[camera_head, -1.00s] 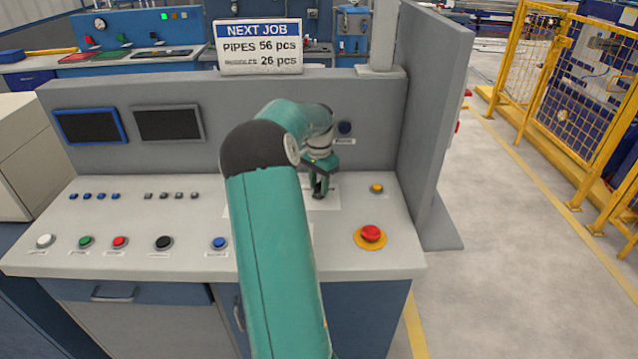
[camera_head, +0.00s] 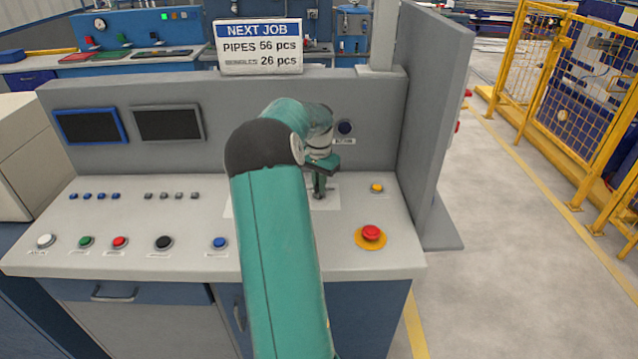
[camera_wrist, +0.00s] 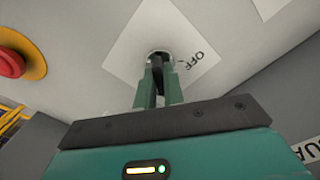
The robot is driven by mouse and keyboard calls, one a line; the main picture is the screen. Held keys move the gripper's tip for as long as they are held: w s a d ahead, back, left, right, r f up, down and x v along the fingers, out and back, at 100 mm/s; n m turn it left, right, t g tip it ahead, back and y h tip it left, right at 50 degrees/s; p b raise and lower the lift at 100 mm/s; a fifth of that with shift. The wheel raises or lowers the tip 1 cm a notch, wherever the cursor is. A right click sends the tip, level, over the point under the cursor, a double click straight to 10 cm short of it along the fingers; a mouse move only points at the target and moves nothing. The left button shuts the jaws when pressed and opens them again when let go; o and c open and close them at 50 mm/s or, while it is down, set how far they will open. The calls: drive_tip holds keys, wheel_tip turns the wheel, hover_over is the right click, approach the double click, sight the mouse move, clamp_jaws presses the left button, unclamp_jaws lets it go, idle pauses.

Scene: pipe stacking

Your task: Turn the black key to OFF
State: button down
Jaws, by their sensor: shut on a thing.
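The black key (camera_wrist: 157,66) stands in a lock on a white label plate (camera_wrist: 125,52) in the wrist view, with the word OFF to the right of the lock. My gripper (camera_wrist: 158,88) is shut on the key, its two green fingers on either side of it. In the head view my gripper (camera_head: 319,192) reaches down to the label plate (camera_head: 330,198) on the right part of the console. There my arm and fingers hide most of the key. How far the key is turned relative to OFF is hard to tell.
A red emergency button (camera_head: 371,232) on a yellow base and a small yellow button (camera_head: 376,188) are right of my gripper. A blue button (camera_head: 219,243) and several others line the console front. The back panel (camera_head: 230,135) and a grey side wall (camera_head: 430,120) bound the console.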

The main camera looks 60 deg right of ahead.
drive_tip(key=n, duration=1.2)
drive_tip(key=shift+n, duration=2)
drive_tip(key=c, duration=1.5)
unclamp_jaws()
